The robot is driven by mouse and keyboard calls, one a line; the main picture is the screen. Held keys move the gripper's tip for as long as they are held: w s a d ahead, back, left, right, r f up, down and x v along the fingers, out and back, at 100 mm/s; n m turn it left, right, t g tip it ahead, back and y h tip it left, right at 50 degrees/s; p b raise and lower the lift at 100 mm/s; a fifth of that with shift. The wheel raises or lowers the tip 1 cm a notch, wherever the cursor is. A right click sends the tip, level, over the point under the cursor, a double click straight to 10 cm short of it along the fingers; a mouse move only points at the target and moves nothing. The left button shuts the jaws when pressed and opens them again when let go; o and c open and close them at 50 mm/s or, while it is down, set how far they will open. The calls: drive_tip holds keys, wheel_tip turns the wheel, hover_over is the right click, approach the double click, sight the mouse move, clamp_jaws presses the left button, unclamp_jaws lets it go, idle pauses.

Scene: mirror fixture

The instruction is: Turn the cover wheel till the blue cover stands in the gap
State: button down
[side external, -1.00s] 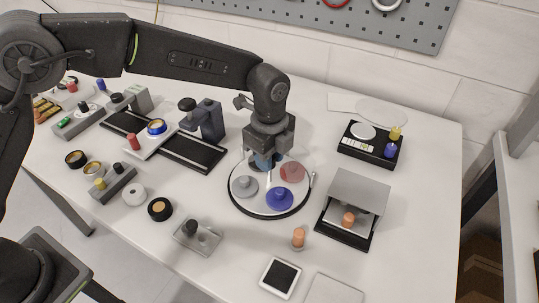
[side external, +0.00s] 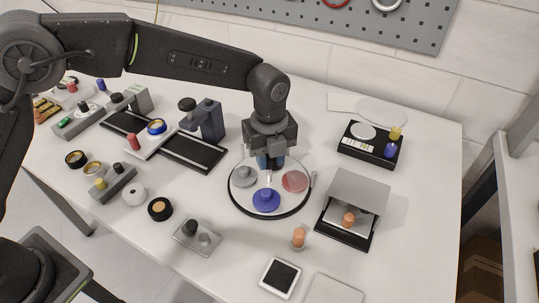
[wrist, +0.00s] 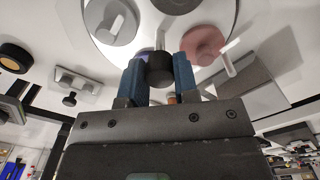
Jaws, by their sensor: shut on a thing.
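The cover wheel (side external: 250,206) is a white disc with a black rim on the table. It carries a blue cover (side external: 266,201) at its near side, a grey cover (side external: 243,177) at left and a red cover (side external: 295,181) at right. My gripper (side external: 270,166) is over the wheel's far part. In the wrist view its blue fingers (wrist: 158,66) are shut on a dark knob (wrist: 160,72), with the grey cover (wrist: 112,24) and red cover (wrist: 204,44) beyond. A thin pale post (side external: 313,180) stands at the rim's right. I cannot tell which spot is the gap.
A dark rail (side external: 190,150) with a grey stand (side external: 208,118) is at left.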

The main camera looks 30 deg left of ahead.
drive_tip(key=shift+m, duration=2)
drive_tip(key=c, duration=0.9)
unclamp_jaws()
drive_tip(key=shift+o, duration=0.2)
wheel_tip(320, 180, up, 14)
